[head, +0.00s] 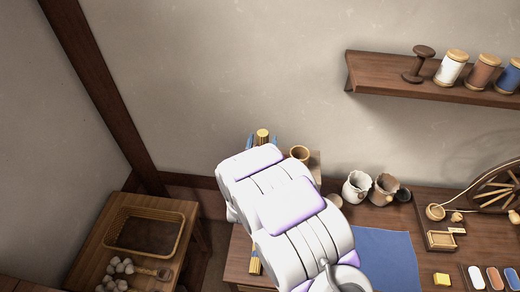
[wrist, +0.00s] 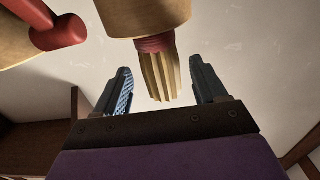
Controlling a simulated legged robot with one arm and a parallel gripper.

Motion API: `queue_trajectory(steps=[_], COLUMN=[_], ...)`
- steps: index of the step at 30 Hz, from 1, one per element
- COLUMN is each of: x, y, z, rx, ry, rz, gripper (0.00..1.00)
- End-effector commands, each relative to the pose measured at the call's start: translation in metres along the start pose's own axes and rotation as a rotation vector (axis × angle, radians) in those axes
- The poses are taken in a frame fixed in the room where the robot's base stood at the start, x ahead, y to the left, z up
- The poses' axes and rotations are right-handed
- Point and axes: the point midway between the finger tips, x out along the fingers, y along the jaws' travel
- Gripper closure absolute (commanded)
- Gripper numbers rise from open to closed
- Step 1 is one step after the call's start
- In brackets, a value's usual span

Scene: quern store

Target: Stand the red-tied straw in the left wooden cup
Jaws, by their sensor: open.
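The red-tied straw (wrist: 160,78) shows in the wrist view as a pale yellow bundle with a red tie. It appears to stand in the left wooden cup (wrist: 145,14), its free end out past the rim. My gripper (wrist: 160,64) is open, with one finger on each side of the straw and a gap at both sides. In the head view the straw's top (head: 262,134) shows beyond my arm, between the bluish fingers. My arm hides the left cup there. The right wooden cup (head: 299,153) stands just right of it.
A red rounded piece (wrist: 58,34) shows by the other cup in the wrist view. A blue cloth (head: 388,258) lies on the table. A shelf with spools (head: 440,86) is above. Another yellow bundle (head: 255,264) is partly hidden.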

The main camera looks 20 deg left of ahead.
Motion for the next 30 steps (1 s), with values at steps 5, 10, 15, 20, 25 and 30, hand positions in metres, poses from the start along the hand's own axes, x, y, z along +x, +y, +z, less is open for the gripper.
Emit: queue_trajectory(steps=[5, 10, 15, 20, 25, 30], x=[-0.017, -0.051, -0.089, -0.119, -0.131, -0.144], y=[-0.002, -0.003, -0.003, -0.003, -0.003, -0.003], z=[0.000, 0.000, 0.001, -0.002, -0.001, -0.003], rx=[0.000, -0.002, 0.000, -0.009, -0.006, -0.005], ry=[-0.001, -0.004, -0.007, -0.007, -0.009, -0.002], rz=[-0.001, -0.003, -0.004, -0.006, -0.002, -0.005], gripper=[0.29, 0.29, 0.29, 0.29, 0.29, 0.29])
